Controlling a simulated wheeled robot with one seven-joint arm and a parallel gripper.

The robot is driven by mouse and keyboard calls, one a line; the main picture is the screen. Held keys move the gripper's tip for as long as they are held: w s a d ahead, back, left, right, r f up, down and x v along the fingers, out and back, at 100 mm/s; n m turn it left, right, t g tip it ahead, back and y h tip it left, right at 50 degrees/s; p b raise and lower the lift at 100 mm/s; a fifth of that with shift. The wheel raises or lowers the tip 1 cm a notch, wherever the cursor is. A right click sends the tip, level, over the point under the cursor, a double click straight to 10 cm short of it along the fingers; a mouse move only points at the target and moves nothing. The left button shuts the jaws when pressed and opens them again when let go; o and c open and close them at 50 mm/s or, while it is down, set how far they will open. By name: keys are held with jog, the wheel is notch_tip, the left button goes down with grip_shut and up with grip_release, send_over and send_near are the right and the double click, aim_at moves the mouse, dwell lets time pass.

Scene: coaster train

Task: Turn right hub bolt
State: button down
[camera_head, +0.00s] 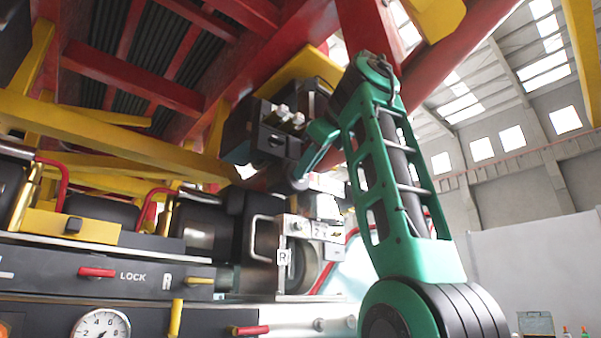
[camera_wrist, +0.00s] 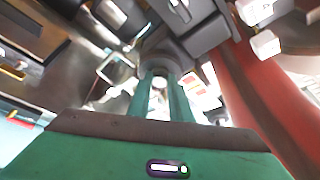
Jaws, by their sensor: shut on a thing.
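My gripper (camera_wrist: 160,76) shows in the wrist view with its two green fingers close together. They are shut on a small pale, round-ended piece (camera_wrist: 160,83), which I take to be the right hub bolt. The grey round hub part (camera_wrist: 163,47) lies just beyond the fingertips. In the head view my green arm reaches up from the lower right and bends down to the left toward the hub area. The grip itself is too small and covered there to make out. A metal bracket with an "R" plate (camera_head: 283,257) stands below the arm's end.
Red and yellow beams (camera_head: 120,135) cross overhead. A black box with pale knobs (camera_head: 270,130) hangs close to the arm's end. A panel with "LOCK" lettering (camera_head: 133,276), red and yellow handles, and a gauge (camera_head: 100,325) fill the lower left. Open hall space lies at right.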

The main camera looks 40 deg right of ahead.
jog(key=shift+w+f, duration=0.1)
jog(key=shift+f, duration=0.1)
dwell(0.4)
jog(key=c, duration=1.6)
grip_release()
jog(key=shift+a, duration=0.1)
jog(key=shift+r, duration=0.1)
jog(key=s+a, duration=0.1)
jog(key=s, duration=0.3)
jog(key=s+a, duration=0.1)
jog(key=s, duration=0.4)
jog(key=s+a, duration=0.1)
jog(key=s, duration=0.4)
jog(key=shift+s+a+r, duration=0.1)
jog(key=shift+s+r, duration=0.05)
jog(key=shift+r, duration=0.05)
